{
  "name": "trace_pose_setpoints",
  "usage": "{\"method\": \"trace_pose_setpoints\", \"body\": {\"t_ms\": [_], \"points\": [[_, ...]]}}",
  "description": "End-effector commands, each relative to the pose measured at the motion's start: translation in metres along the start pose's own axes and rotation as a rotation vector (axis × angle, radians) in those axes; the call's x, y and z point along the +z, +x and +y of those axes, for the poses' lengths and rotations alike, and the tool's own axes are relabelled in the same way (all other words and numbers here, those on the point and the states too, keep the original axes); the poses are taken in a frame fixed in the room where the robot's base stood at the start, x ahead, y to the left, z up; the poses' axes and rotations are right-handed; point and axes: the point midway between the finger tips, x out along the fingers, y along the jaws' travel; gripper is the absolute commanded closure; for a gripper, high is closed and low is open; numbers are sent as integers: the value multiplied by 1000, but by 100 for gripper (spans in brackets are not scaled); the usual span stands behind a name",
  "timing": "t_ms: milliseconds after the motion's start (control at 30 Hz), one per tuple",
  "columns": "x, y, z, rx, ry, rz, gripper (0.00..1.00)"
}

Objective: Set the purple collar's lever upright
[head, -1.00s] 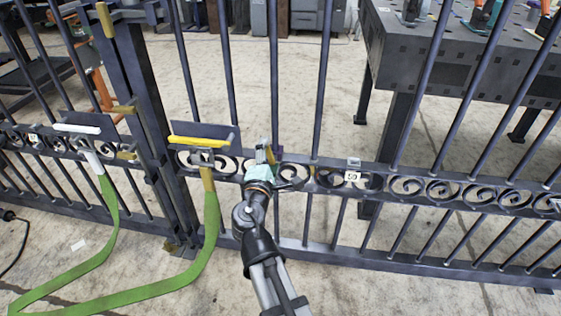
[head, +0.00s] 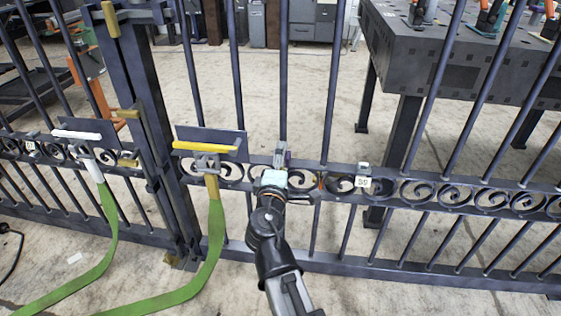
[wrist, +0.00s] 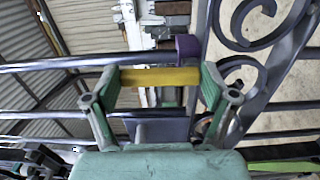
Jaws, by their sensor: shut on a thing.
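My gripper (wrist: 160,80) is shut on a yellow bar (wrist: 160,76), which spans between its two fingertips in the wrist view. A small purple block (wrist: 187,46), which looks like the purple collar, sits just beyond the bar, beside the scroll rail. Whether bar and block join is not clear. In the head view my gripper (head: 276,170) is at the gate's scroll rail, right of the yellow-handled latch. A greyish-purple piece (head: 281,157) shows just above it. The yellow bar is hidden there, and its exact tilt cannot be told.
The gate's upright bars (head: 327,90) and scroll rail (head: 455,193) surround my gripper. To the left are a yellow-handled latch (head: 207,147) with a green strap (head: 213,235) and a white-handled latch (head: 77,135). A small numbered tag (head: 363,182) is to the right. A dark table (head: 440,60) stands behind.

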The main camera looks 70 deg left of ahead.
Motion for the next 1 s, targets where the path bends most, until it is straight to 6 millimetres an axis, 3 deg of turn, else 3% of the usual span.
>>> {"method": "trace_pose_setpoints", "body": {"t_ms": [33,67,100,567,1000], "points": [[-1,1,0,0,6,2,79],[-1,1,1,0,6,2,6],[-1,1,1,0,6,2,0],[0,-8,0,0,2,1,0],[1,-85,0,0,3,3,0]]}}
